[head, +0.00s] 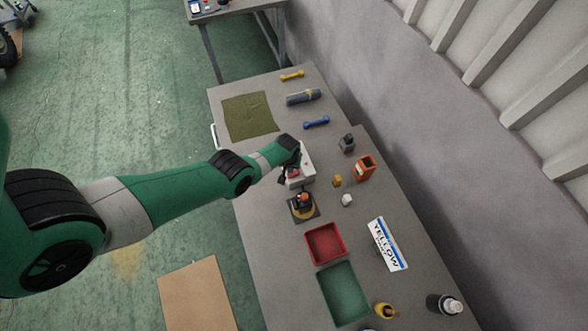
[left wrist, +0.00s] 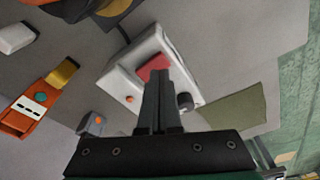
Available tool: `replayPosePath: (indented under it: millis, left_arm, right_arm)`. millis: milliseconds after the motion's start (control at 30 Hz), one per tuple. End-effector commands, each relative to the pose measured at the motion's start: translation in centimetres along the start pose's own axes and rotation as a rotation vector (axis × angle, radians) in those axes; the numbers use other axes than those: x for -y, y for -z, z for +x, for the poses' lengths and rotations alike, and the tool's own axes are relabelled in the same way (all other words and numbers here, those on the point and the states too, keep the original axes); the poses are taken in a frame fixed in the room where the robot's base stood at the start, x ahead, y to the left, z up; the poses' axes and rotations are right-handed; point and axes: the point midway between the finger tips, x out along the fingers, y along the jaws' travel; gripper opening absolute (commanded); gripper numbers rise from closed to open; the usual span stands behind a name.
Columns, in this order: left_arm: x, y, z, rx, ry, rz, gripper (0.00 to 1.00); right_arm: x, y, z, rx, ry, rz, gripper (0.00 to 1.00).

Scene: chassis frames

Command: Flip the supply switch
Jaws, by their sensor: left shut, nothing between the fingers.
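A white supply box (head: 307,165) stands on the workbench, partly hidden by my left arm in the head view. In the left wrist view the supply box (left wrist: 127,79) shows a red switch (left wrist: 154,65), a small orange-red light or button (left wrist: 129,99) and a black knob (left wrist: 184,102). My left gripper (left wrist: 158,76) is shut and empty, with its fingertips over the lower edge of the red switch. I cannot tell whether they touch it. The fingers hide part of the switch and panel. In the head view my left gripper (head: 294,168) is at the box.
Beside the box are an orange box (head: 365,167), a yellow block (head: 337,181), a white block (head: 347,200) and a device on a dark base (head: 303,208). A red tray (head: 309,248), a green tray (head: 326,294) and a YELLOW sign (head: 388,244) are nearer. An olive mat (head: 249,116) lies farther back.

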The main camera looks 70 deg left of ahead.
Motion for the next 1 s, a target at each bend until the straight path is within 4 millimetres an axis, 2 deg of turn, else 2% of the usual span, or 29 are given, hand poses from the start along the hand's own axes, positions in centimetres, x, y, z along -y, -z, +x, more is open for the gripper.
replayPosePath:
  millis: [33, 500, 1000]
  left_arm:
    - [0.0, 0.2, -1.1, 0.000, 0.000, 0.000, 0.00]
    - [0.0, 0.8, -5.3, 0.000, 0.000, 0.000, 0.00]
    - [0.0, 0.8, -5.4, 0.000, 0.000, 0.000, 0.00]
  right_arm:
    - [0.0, 0.7, 0.8, 0.000, 0.000, 0.000, 1.00]
    - [0.0, 3.7, 4.0, 0.000, 0.000, 0.000, 1.00]
    - [0.0, 3.7, 4.0, 0.000, 0.000, 0.000, 1.00]
